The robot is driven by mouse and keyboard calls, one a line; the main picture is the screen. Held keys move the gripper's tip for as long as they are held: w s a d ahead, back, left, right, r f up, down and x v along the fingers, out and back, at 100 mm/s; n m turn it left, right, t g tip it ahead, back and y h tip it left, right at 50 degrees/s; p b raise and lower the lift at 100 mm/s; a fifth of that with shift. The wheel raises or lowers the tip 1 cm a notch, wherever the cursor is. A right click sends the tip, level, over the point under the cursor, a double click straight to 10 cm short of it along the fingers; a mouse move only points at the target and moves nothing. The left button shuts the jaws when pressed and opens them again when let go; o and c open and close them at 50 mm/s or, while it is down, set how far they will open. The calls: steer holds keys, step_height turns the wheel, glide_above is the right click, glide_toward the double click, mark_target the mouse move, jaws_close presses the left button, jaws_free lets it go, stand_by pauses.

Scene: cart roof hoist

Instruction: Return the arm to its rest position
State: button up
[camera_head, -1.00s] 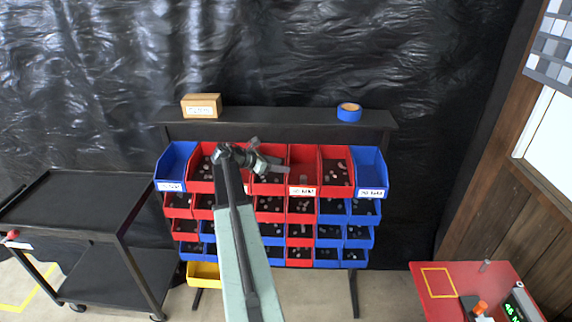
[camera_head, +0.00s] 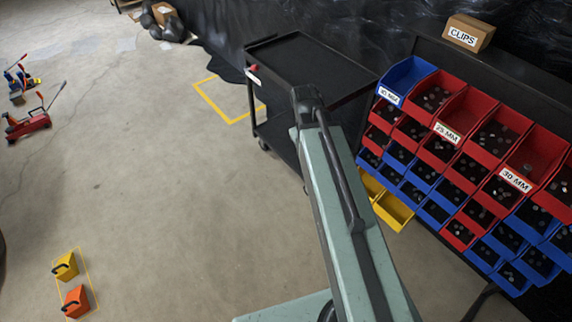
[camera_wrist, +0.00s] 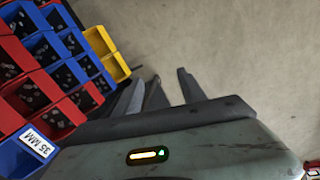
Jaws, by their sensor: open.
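My arm (camera_head: 345,205) reaches up through the middle of the head view, its far end in front of the black cart. My gripper is not clearly visible there, hidden behind that end. In the wrist view my gripper (camera_wrist: 163,84) has its dark fingers spread apart, with bare concrete floor beyond them and nothing between them. The bin rack stands to the left of the fingers in that view, apart from them.
The rack of red and blue bins (camera_head: 478,135) stands close on the right, with yellow bins (camera_head: 392,212) low down. A black cart (camera_head: 318,62) stands behind my arm. Red jacks (camera_head: 28,124) and yellow and orange blocks (camera_head: 66,267) lie left. The left floor is mostly clear.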

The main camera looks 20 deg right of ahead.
steer(key=s+a+m+y, duration=0.1)
steer(key=s+a, duration=0.1)
steer(key=a, duration=0.9)
steer(key=shift+s+a+f+m+y, duration=0.15)
steer(key=shift+a+m+y, duration=0.15)
steer(key=shift+y, duration=0.1)
steer(key=shift+f, duration=0.1)
step_height(320, 180, down, 4)
steer(key=b, duration=0.3)
steer(key=shift+d+r+b, duration=0.1)
steer(key=shift+r+b, duration=0.1)
steer(key=shift+b, duration=0.2)
steer(key=shift+c, duration=1.2)
steer(key=shift+w, duration=0.2)
